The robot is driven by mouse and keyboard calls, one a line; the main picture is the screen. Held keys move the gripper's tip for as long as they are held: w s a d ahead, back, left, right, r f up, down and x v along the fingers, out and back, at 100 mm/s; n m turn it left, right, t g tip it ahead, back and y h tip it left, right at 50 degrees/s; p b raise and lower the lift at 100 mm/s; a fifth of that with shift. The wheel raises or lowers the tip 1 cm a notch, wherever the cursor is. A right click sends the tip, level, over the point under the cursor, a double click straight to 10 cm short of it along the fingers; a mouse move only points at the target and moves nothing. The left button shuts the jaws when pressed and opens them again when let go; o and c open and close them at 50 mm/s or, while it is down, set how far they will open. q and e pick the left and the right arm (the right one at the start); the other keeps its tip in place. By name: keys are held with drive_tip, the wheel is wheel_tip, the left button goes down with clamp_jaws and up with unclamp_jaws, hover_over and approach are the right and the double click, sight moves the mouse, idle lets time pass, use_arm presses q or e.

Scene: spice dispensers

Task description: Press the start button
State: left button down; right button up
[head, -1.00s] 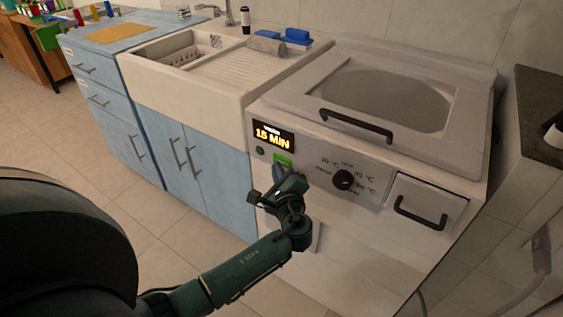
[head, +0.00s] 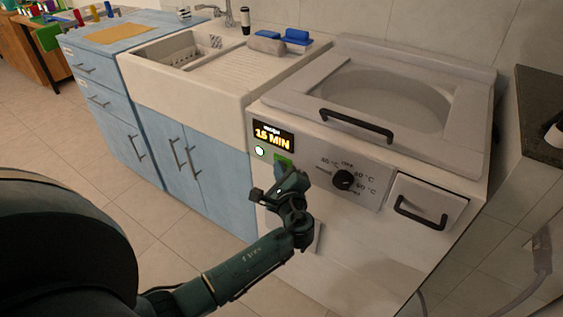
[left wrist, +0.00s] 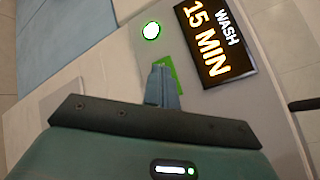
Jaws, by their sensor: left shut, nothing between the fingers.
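The white washing machine has a green rectangular button (head: 283,158) on its front panel, below the display (head: 272,136). The button also shows in the left wrist view (left wrist: 176,72). The display reads WASH 15 MIN. A round indicator light (head: 259,151) left of the button is lit white with a green rim. My left gripper (head: 284,170) is shut and empty. Its fingertips (left wrist: 161,76) overlap the button in both views and partly hide it; whether they are touching it I cannot tell. My right gripper is out of view.
A black knob (head: 344,180) and a drawer handle (head: 420,213) are right of the button. The lid handle (head: 356,125) juts out above. A sink (head: 190,48) and blue cabinets (head: 173,150) adjoin on the left. The tiled floor in front is free.

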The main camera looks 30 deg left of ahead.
use_arm(q)
drive_tip(key=shift+s, duration=0.1)
drive_tip(key=shift+s+a+p, duration=0.1)
drive_tip(key=shift+s+p, duration=0.35)
drive_tip(key=shift+s, duration=0.25)
drive_tip(key=s+p, duration=0.2)
drive_tip(key=s, duration=0.3)
drive_tip(key=shift+a, duration=0.15)
idle(0.8)
